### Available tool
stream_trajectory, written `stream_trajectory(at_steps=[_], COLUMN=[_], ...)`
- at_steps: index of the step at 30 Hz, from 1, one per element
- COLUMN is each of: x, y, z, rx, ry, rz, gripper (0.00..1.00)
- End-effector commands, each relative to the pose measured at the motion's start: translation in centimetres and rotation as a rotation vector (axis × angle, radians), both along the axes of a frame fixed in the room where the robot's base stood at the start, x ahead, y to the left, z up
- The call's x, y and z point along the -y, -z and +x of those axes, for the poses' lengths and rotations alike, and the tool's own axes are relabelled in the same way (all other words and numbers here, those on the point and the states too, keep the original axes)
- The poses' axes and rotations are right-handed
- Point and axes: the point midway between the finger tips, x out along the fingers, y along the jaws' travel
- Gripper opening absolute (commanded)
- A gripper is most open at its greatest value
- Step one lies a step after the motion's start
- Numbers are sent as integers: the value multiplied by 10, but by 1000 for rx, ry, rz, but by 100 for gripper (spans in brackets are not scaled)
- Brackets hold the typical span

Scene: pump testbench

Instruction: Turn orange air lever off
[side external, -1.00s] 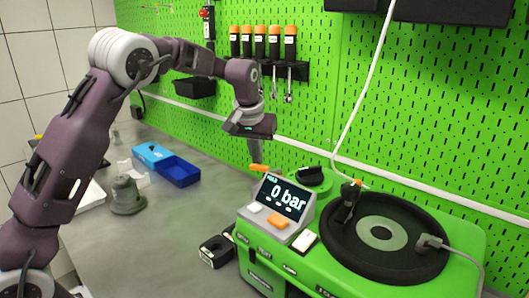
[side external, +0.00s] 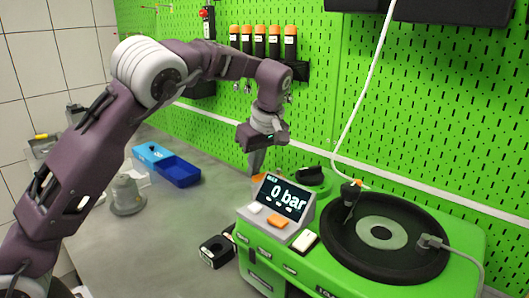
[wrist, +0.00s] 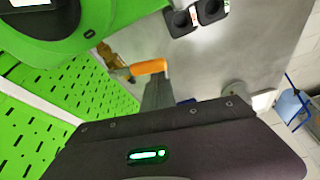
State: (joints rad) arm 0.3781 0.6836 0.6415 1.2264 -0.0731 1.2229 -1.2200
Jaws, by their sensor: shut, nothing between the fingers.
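The orange air lever (side external: 257,180) shows beside the left edge of the pressure display, just below my gripper. In the wrist view the lever (wrist: 148,67) sticks out from a brass valve fitting (wrist: 112,58) at the edge of the green bench. My gripper (side external: 256,170) points down with its fingers shut and empty. In the wrist view the fingers (wrist: 158,88) are right beside the lever's free end; I cannot tell whether they touch it. The pressure display (side external: 283,195) reads 0 bar.
The green testbench (side external: 262,240) carries a round black plate (side external: 340,248) and a black knob (side external: 309,171). A black block (side external: 215,251) lies on the grey table in front. A blue box (side external: 180,172) is at left. The green pegboard (side external: 420,120) stands behind.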

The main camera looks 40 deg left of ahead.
Motion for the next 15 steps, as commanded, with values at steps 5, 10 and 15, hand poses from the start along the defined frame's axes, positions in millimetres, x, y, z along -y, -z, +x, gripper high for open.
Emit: stream_trajectory(at_steps=[5, 10, 15], x=[7, 11, 14], y=[0, 0, 0], z=[-2, -4, -5], rx=[0, 1, 0], ry=[-106, -105, -103], rz=[0, -1, -1], gripper=[0, 0, 0])
